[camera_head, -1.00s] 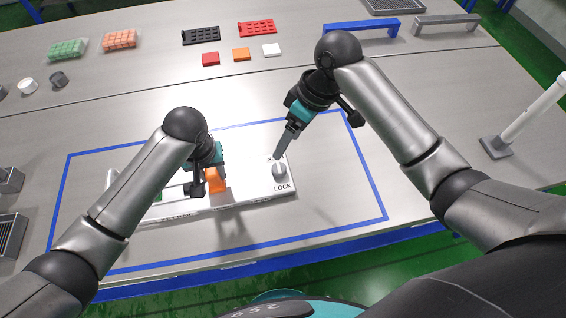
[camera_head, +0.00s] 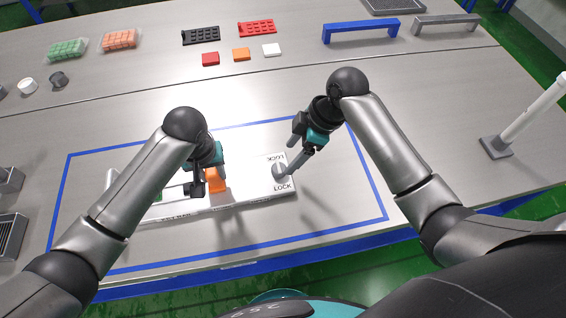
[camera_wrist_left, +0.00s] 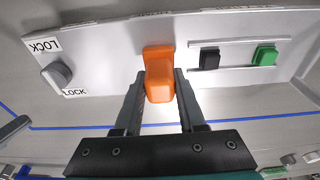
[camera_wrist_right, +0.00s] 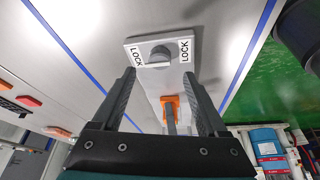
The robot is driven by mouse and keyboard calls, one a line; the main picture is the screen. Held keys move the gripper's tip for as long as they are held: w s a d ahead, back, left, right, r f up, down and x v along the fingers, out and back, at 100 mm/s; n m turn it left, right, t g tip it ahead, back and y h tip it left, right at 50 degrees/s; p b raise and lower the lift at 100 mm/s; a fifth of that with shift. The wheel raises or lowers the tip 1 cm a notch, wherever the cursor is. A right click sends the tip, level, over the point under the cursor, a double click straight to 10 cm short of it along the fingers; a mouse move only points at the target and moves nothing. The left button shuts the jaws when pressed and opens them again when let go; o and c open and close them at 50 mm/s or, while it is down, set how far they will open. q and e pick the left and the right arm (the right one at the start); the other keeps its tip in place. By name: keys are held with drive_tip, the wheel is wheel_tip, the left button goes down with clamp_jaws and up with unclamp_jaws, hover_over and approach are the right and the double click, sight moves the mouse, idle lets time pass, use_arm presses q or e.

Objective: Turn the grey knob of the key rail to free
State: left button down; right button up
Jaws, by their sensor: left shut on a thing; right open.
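The key rail (camera_head: 242,201) is a pale panel lying inside the blue taped outline. Its grey knob (camera_head: 280,171) sits at the right end between two LOCK labels; it also shows in the left wrist view (camera_wrist_left: 57,74) and the right wrist view (camera_wrist_right: 159,54). My right gripper (camera_head: 291,172) is open, its fingertips close beside the knob; in the right wrist view the fingers (camera_wrist_right: 164,95) stand apart with the knob beyond them. Whether they touch it I cannot tell. My left gripper (camera_wrist_left: 160,88) is shut on the orange block (camera_wrist_left: 159,80) of the rail.
The rail also carries a black block (camera_wrist_left: 209,59) and a green block (camera_wrist_left: 265,56). A white post on a grey base (camera_head: 496,147) stands at the right. Red, orange and white tiles (camera_head: 241,54) lie at the back.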

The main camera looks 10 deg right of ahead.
sight(281, 168)
drive_tip(key=shift+x, duration=3.05)
clamp_jaws()
